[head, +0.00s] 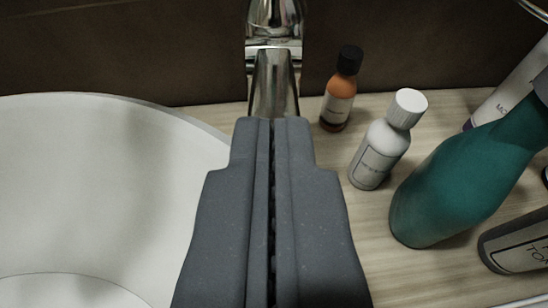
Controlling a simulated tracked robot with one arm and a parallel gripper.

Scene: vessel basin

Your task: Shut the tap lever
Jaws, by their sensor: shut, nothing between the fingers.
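The chrome tap (273,80) stands upright at the top middle of the head view, against the dark wall. Its top is cut off by the frame edge, and its base is hidden behind my gripper. I cannot tell which part of it is the lever or how the lever stands. My gripper (272,120) is shut and empty, with its fingers pressed together. Its tips point at the tap and overlap its lower part in the picture; I cannot tell whether they touch.
A white basin (90,180) fills the left. On the wooden counter (345,235) to the right stand a small amber bottle (339,98), a white bottle (385,143), a teal bottle (455,185) and a dark labelled bottle (518,243). A pale bottle (507,90) is partly hidden behind the teal one.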

